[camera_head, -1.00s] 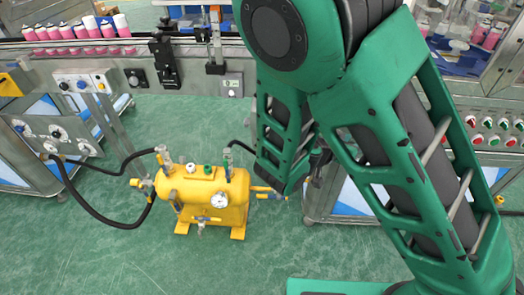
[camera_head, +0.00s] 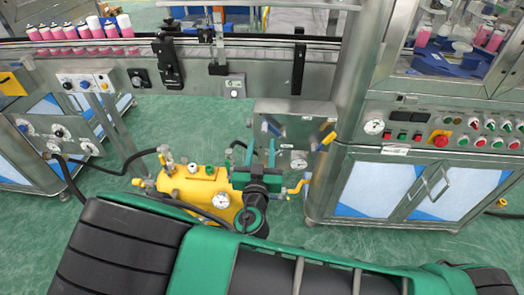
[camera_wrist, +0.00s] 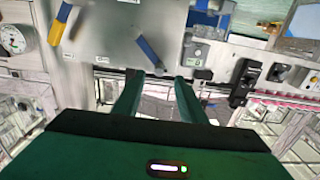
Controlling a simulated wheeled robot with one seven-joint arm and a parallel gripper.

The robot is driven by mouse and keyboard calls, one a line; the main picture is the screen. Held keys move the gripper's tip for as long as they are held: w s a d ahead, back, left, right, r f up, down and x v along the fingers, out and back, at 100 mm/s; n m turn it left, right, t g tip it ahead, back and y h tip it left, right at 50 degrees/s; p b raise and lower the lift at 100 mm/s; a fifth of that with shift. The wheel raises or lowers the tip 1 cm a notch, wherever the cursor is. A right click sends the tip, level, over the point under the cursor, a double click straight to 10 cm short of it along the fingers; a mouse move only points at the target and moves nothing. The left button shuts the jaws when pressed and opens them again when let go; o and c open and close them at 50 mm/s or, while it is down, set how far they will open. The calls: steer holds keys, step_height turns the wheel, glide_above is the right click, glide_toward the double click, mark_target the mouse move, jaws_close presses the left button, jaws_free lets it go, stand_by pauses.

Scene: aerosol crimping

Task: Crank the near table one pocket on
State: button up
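My gripper (camera_head: 262,152) is in front of a steel panel (camera_head: 320,115) below the conveyor. Its two green fingers stand apart with nothing between them, as the wrist view (camera_wrist: 156,88) shows. A lever with a blue handle (camera_wrist: 150,52) is on the panel just beyond the fingertips, apart from them. A yellow handle (camera_head: 328,138) is on the panel to the right. Blue table-like parts (camera_head: 432,62) with pink cans show inside the machine at upper right; I cannot tell which is the near table. I cannot make out a crank for certain.
The conveyor (camera_head: 110,52) carries a row of pink cans along the back. A steel cabinet (camera_head: 400,190) with a button panel (camera_head: 440,137) stands to the right. Green floor lies open at left.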

mark_target(264, 133)
steer(key=shift+w, duration=3.5)
jaws_close()
